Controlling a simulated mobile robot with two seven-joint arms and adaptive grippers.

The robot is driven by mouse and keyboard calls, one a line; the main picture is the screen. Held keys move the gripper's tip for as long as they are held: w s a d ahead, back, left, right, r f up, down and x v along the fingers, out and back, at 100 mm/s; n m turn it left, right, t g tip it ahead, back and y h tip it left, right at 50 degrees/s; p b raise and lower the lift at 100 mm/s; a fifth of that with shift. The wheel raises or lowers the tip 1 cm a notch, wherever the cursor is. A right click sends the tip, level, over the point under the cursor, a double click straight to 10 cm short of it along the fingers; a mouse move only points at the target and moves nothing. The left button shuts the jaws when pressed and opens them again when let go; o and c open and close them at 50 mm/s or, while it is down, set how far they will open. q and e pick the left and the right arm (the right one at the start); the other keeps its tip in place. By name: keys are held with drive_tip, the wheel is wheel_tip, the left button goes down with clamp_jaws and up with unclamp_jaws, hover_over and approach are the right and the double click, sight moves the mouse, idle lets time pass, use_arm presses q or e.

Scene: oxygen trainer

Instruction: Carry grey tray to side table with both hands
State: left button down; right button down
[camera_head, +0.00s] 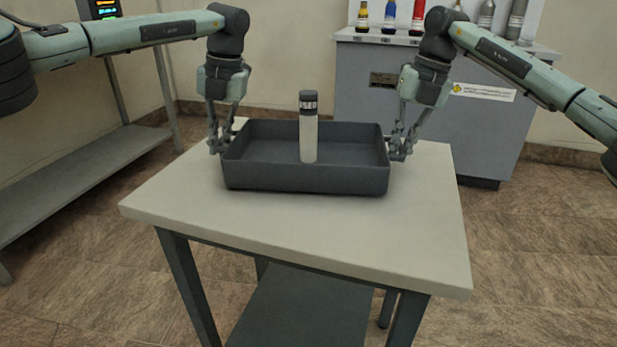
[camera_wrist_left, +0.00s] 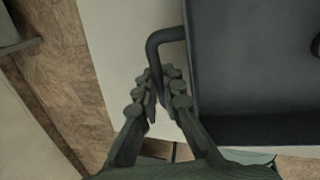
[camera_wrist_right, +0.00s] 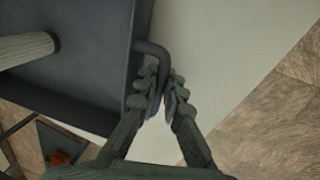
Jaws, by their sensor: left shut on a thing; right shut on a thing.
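The grey tray (camera_head: 300,178) is on or just over the pale top of a small table (camera_head: 300,230); I cannot tell whether it touches. A light grey cylinder with a dark cap (camera_head: 309,130) stands upright inside it and also shows in the right wrist view (camera_wrist_right: 25,48). My left gripper (camera_head: 218,147) is shut on the tray's left handle, a dark bar (camera_wrist_left: 160,42). My right gripper (camera_head: 399,150) is shut on the tray's right handle (camera_wrist_right: 158,55). The tray looks level. The underside of the tray is hidden.
A grey cabinet (camera_head: 430,115) stands behind at the right, with several bottles (camera_head: 417,15) on top. A grey shelf unit (camera_head: 90,180) stands along the left wall. The table's front part is clear, and tiled floor (camera_head: 530,260) is open at the right.

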use_arm(q)
drive_tip(key=shift+a+f+b, duration=0.25)
drive_tip(key=shift+f+b, duration=0.1)
drive_tip(key=shift+f, duration=0.25)
use_arm(e)
drive_tip(key=shift+d+f, duration=0.2)
drive_tip(key=shift+f, duration=0.4)
use_arm(q)
drive_tip(key=c, duration=2)
unclamp_jaws()
drive_tip(key=shift+r, duration=0.25)
use_arm(e)
drive_tip(key=c, duration=2)
unclamp_jaws()
drive_tip(key=shift+r, duration=0.2)
use_arm(q)
drive_tip(key=shift+o, duration=1.3)
use_arm(e)
drive_tip(key=shift+o, duration=1.3)
use_arm(q)
drive_tip(key=shift+o, duration=0.3)
drive_tip(key=shift+d, duration=0.15)
use_arm(e)
drive_tip(key=shift+o, duration=0.5)
drive_tip(key=shift+a, duration=0.1)
drive_tip(key=shift+a, duration=0.1)
